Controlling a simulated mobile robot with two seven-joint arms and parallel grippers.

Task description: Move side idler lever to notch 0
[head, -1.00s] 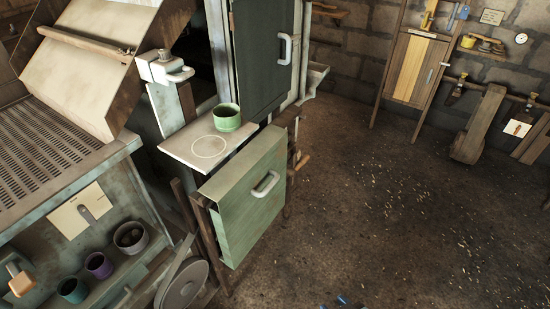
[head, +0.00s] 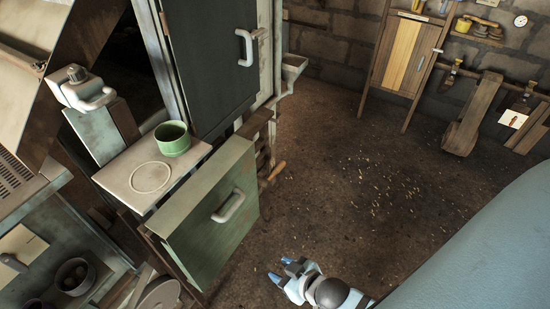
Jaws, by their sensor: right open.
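A small wooden-handled lever (head: 277,171) sticks out from the machine's right side, behind the green door panel; it may be the side idler lever. A second small lever sits on a pale plate (head: 18,252) at the lower left. I cannot tell for sure which one the task means, and no notch numbers are readable. My right gripper (head: 283,270) has blue fingertips. It is open and empty at the bottom middle, to the right of the green panel and apart from both levers. My left gripper is not in view.
The green panel (head: 215,228) with a pale handle juts out at the centre. A green cup (head: 173,147) stands on a shelf (head: 128,183) above it. A tall dark door (head: 212,70) stands behind. The floor (head: 340,190) to the right is open.

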